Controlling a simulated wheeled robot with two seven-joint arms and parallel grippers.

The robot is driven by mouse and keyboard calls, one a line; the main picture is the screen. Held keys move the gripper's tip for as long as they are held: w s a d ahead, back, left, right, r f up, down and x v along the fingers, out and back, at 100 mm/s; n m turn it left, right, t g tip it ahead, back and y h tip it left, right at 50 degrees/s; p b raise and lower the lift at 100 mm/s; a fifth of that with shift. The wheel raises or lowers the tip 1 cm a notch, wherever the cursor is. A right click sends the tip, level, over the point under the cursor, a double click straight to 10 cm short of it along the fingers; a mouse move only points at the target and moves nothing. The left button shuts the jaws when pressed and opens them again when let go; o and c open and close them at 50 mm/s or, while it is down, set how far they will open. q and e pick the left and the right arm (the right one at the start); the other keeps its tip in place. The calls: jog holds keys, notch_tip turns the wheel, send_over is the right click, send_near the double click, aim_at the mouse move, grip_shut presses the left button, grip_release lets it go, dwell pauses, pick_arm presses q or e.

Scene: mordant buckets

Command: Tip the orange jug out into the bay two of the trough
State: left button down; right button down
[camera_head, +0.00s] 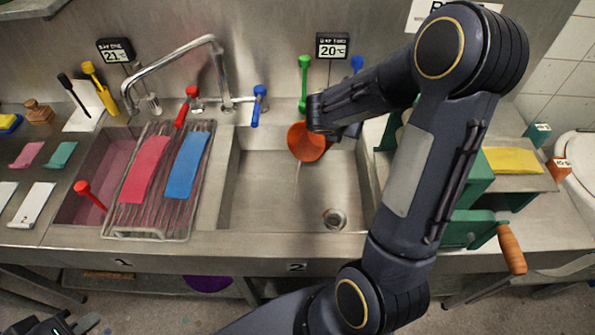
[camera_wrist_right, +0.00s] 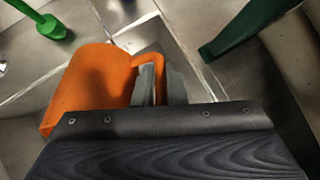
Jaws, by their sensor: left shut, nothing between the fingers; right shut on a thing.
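The orange jug (camera_head: 307,143) is over the back of bay two (camera_head: 265,195) of the trough, strongly tilted with its mouth toward the front. A thin pale streak runs down from its lip. My right gripper (camera_wrist_right: 155,82) is shut on the jug's handle in the right wrist view, where the jug (camera_wrist_right: 88,88) fills the left middle. In the head view my right arm hides most of that gripper. My left gripper (camera_head: 60,325) is at the bottom left corner, partly cut off, shut and empty, far from the jug.
A rack (camera_head: 150,222) with pink and blue strips covers part of bay one (camera_head: 84,205). A curved faucet (camera_head: 180,52), red tap (camera_head: 187,100) and blue tap (camera_head: 258,100) stand behind. A green-handled tool (camera_head: 304,75) is behind the jug. A green device (camera_head: 470,228) stands right.

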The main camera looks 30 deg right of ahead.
jog(key=shift+s+a+r+m+t+h+b, duration=0.2)
jog(key=shift+s+a+m+t+h+b, duration=0.15)
jog(key=shift+b, duration=0.55)
jog(key=shift+s+a+r+t+h+b, duration=0.15)
jog(key=shift+a+r+t+h+b, duration=0.15)
jog(key=shift+b, duration=0.55)
dwell(0.8)
